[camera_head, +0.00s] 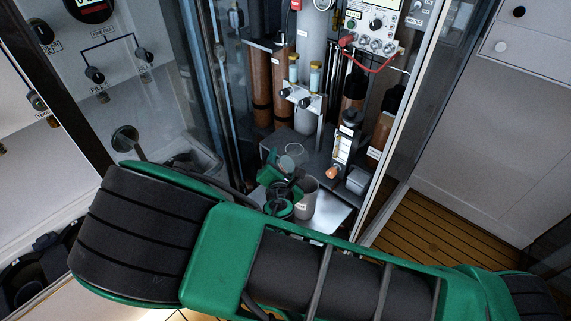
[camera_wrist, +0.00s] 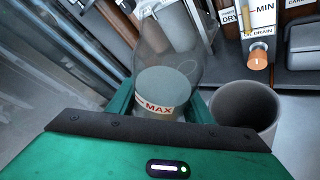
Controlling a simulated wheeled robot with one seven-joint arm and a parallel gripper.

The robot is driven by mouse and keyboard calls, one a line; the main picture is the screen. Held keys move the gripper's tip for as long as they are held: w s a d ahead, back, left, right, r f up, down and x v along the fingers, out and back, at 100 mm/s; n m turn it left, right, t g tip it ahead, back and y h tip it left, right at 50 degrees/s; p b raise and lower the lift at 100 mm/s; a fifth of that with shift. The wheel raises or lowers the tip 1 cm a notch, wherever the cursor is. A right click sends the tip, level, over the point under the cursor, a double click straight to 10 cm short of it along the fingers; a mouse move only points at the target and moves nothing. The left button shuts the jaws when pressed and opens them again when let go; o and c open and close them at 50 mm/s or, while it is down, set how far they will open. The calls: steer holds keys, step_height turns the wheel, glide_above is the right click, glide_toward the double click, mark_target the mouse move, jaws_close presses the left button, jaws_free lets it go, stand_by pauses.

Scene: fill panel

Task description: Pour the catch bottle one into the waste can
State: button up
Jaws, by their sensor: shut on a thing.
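My gripper (camera_wrist: 160,112) is shut on a clear bottle (camera_wrist: 176,60) with a MAX label, the catch bottle by its look. Grey-green contents show inside it, below a clear upper part. The green fingers sit on either side of the bottle. In the head view my gripper (camera_head: 284,192) is partly hidden by my arm, and the bottle (camera_head: 288,162) is small. The waste can (camera_wrist: 246,112), a grey open-topped cylinder, stands just right of the bottle. It also shows in the head view (camera_head: 306,204). I cannot tell the bottle's exact tilt.
An orange drain knob (camera_wrist: 258,58) sits behind the can on the panel, below a sight tube (camera_head: 342,146). Brown columns (camera_head: 261,88) and a grey cylinder (camera_head: 308,60) stand at the back. A glass panel edge (camera_head: 397,130) bounds the right side. A pale tray (camera_head: 328,212) lies under the can.

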steer(key=shift+a, duration=0.1)
stand_by(0.4)
steer(key=shift+w+a+r+m+y, duration=0.1)
steer(key=shift+a+m+y, duration=0.1)
steer(key=shift+m+y, duration=0.15)
steer(key=shift+a, duration=0.1)
steer(key=shift+a+r+m+t, duration=0.1)
steer(key=shift+a+m+t, duration=0.05)
steer(key=shift+m+t, duration=0.3)
steer(key=shift+a+m+y, duration=0.1)
steer(key=shift+m+y, duration=0.15)
steer(key=shift+m, duration=0.05)
steer(key=shift+w+a+r, duration=0.1)
steer(key=shift+r, duration=0.05)
stand_by(0.3)
steer(key=shift+a+r+m+t+y, duration=0.15)
steer(key=shift+m+t, duration=0.1)
steer(key=shift+m, duration=0.35)
steer(key=shift+a+f+m+t+y, duration=0.1)
steer(key=shift+m+t+y, duration=0.1)
steer(key=shift+m, duration=0.4)
stand_by(0.5)
steer(key=shift+r+m+t, duration=0.25)
steer(key=shift+m+t, duration=0.35)
steer(key=shift+m, duration=0.8)
stand_by(1.2)
steer(key=shift+d+r+m+t+y, duration=0.25)
steer(key=shift+r+m, duration=0.2)
steer(key=shift+m, duration=0.25)
stand_by(0.3)
